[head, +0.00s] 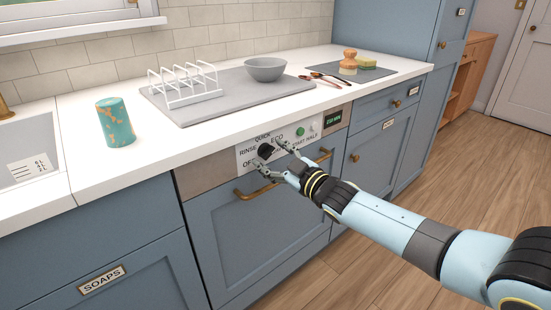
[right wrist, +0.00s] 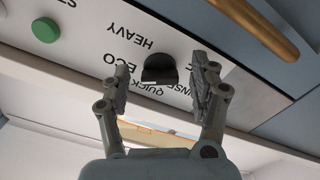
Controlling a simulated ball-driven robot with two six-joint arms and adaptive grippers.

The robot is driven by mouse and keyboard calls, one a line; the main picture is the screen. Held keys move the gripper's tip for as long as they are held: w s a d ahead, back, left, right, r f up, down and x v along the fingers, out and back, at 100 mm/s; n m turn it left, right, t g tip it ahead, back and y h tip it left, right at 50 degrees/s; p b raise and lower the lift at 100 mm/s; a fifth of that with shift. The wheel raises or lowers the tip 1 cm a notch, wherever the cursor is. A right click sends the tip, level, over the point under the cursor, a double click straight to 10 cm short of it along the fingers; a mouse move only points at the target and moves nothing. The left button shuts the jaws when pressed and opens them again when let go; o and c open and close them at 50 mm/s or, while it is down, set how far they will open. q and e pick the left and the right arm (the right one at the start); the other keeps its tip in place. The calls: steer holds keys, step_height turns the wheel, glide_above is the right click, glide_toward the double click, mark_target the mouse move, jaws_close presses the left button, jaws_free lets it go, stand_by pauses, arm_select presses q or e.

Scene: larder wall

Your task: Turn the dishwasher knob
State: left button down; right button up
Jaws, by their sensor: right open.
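The dishwasher knob (head: 265,150) is a black dial on the white control panel (head: 243,158) of the dishwasher front. In the right wrist view the knob (right wrist: 160,68) sits between and a little beyond the fingers, with a finger on either side. My right gripper (head: 268,155) is open in front of the panel, and its fingertips also show in the right wrist view (right wrist: 162,82). I cannot tell whether either finger touches the knob. Labels around the knob include QUICK, ECO and HEAVY; part of the lettering is hidden by the fingers. My left gripper is not in view.
A green button (head: 300,132) and a small display (head: 334,118) lie right of the knob. The brass dishwasher handle (head: 257,191) runs just below. Above, the white counter holds a teal canister (head: 115,122), a white rack (head: 184,86) and a grey bowl (head: 265,69).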

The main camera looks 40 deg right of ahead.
steer(key=s+d, duration=0.1)
steer(key=s, duration=1.1)
